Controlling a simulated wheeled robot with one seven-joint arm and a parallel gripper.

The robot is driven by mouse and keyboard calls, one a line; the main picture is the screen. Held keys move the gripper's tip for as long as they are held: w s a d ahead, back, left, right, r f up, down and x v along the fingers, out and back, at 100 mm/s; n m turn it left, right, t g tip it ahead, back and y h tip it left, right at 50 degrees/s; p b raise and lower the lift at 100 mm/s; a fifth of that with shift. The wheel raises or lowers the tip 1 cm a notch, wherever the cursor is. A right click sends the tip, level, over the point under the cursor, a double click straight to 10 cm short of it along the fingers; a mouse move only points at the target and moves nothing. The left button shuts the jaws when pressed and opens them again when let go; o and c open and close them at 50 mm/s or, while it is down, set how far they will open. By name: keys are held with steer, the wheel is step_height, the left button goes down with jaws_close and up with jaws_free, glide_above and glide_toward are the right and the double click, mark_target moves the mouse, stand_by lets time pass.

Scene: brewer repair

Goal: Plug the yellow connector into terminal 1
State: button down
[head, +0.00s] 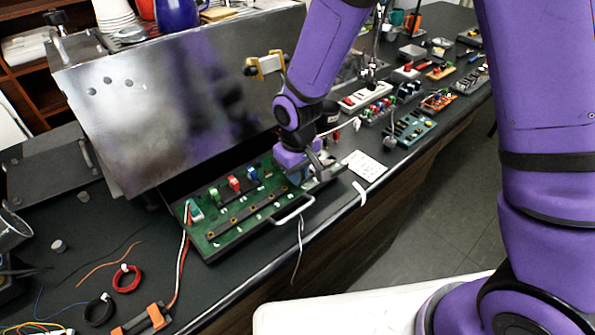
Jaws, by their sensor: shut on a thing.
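A green circuit board (235,225) with a black strip and a metal handle lies on the dark bench in front of the steel housing. A green connector (214,196), a red connector (234,183) and a blue connector (252,174) stand in a row along its back. Small white marks sit by the terminals, too small to read, so I cannot tell which is terminal 1. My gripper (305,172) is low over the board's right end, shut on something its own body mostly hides. I cannot make out a yellow connector.
A steel housing (170,100) rises behind the board. A white card (364,166) lies to the right, with several small boards beyond. Orange and white wires run from the board's left end. A red coil (127,279) and a black coil (99,311) lie at the front left.

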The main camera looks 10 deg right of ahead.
stand_by(0.4)
steer(key=c, duration=1)
jaws_free()
step_height(320, 180, up, 11)
steer(key=shift+f, duration=0.15)
